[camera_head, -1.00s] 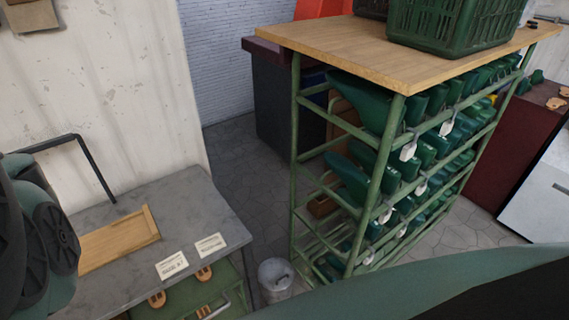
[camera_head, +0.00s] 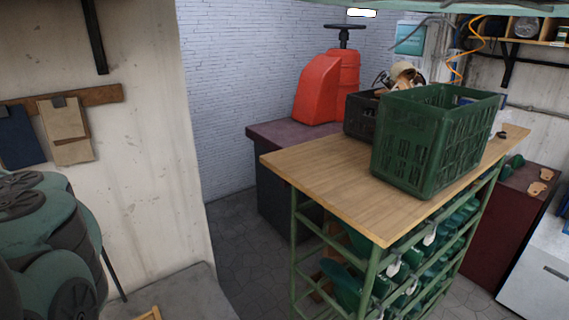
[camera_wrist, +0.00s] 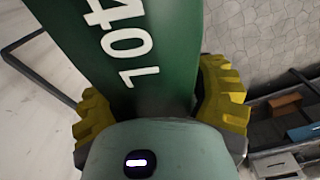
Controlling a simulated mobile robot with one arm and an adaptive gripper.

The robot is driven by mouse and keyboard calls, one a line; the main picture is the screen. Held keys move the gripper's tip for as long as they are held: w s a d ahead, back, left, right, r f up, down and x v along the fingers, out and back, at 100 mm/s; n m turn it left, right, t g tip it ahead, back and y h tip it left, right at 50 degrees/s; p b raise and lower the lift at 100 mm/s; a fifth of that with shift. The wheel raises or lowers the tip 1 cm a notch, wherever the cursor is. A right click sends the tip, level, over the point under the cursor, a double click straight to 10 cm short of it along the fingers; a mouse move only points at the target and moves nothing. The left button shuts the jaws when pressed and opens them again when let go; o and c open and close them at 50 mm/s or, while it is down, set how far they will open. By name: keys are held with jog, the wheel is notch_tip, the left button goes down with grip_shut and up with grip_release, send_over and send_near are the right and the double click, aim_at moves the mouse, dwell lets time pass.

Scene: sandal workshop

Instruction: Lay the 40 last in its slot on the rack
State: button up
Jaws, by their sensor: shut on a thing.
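My gripper (camera_wrist: 155,108) is shut on a dark green last (camera_wrist: 110,45), with yellow finger pads on both sides of it. White characters that read as 40 and a further mark are on the last's face. The gripper and held last do not show in the head view. The green-framed rack (camera_head: 372,282) stands right of centre there, with several green lasts (camera_head: 348,288) lying on its rails, some with white tags. Its lower tiers are cut off, and I cannot tell which slot is for the 40.
The rack's wooden top (camera_head: 325,192) carries a green crate (camera_head: 425,145) and a darker crate (camera_head: 360,116). A red machine (camera_head: 325,90) stands on a bench behind. A grey table (camera_head: 190,298) is at lower left. Floor (camera_head: 240,225) between table and rack is clear.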

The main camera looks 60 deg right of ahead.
jog(key=w+d+r+m+p, duration=0.1)
jog(key=r+m+p, duration=0.4)
jog(key=r, duration=1.3)
jog(key=w+d+r+m+p, duration=0.1)
jog(key=r+m+p, duration=0.4)
jog(key=r+p, duration=0.5)
notch_tip(320, 180, up, 9)
jog(key=shift+w+f, duration=0.15)
jog(key=shift+w, duration=0.55)
